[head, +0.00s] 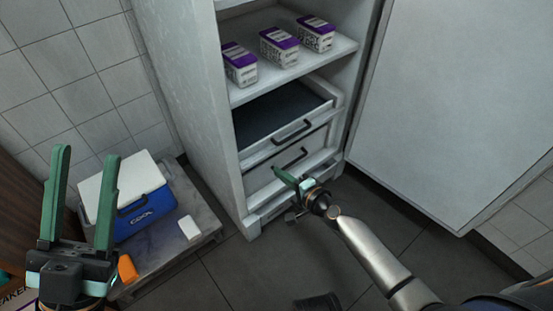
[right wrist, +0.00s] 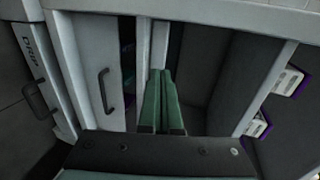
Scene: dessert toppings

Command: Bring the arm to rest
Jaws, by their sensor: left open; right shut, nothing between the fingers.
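My left gripper (head: 87,157) stands open and empty at the left of the head view, its two green fingers pointing up. My right gripper (head: 279,174) is at the centre, in front of the lower drawers of the open white fridge (head: 185,75). In the right wrist view my right gripper (right wrist: 160,74) has its green fingers together with nothing between them. It points at the drawer fronts. I cannot tell if it touches one.
The upper drawer (head: 285,141) looks partly pulled out. Purple-and-white boxes (head: 279,48) stand on the shelf above. The fridge door (head: 455,110) is open at right. A blue cooler (head: 143,212) and small white item (head: 189,228) sit on a low platform. Floor (head: 235,275) is clear in front.

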